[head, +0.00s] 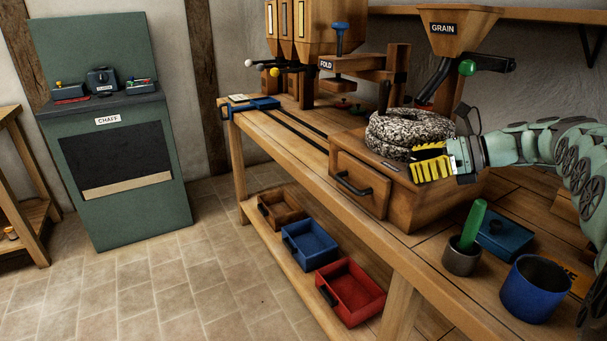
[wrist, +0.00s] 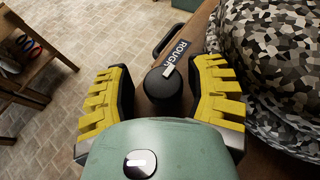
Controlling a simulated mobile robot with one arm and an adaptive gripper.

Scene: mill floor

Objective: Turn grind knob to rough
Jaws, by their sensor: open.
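The grind knob (wrist: 163,95) is round and black with a white mark on its edge, on the side near the ROUGH label (wrist: 178,54). My gripper (wrist: 161,75) is open, with its yellow-padded fingers on either side of the knob. Gaps show between the fingers and the knob. In the head view my gripper (head: 432,161) is at the front of the wooden mill box (head: 398,200), beside the speckled millstones (head: 392,140). The knob is hidden there behind the gripper. The millstones (wrist: 275,70) fill the right of the wrist view.
The mill box has a drawer with a black handle (head: 353,185). A grain hopper (head: 452,35) stands above. A grey cup (head: 461,258) with a green-handled tool, a blue cup (head: 538,288) and a blue box (head: 503,236) stand on the bench nearby.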

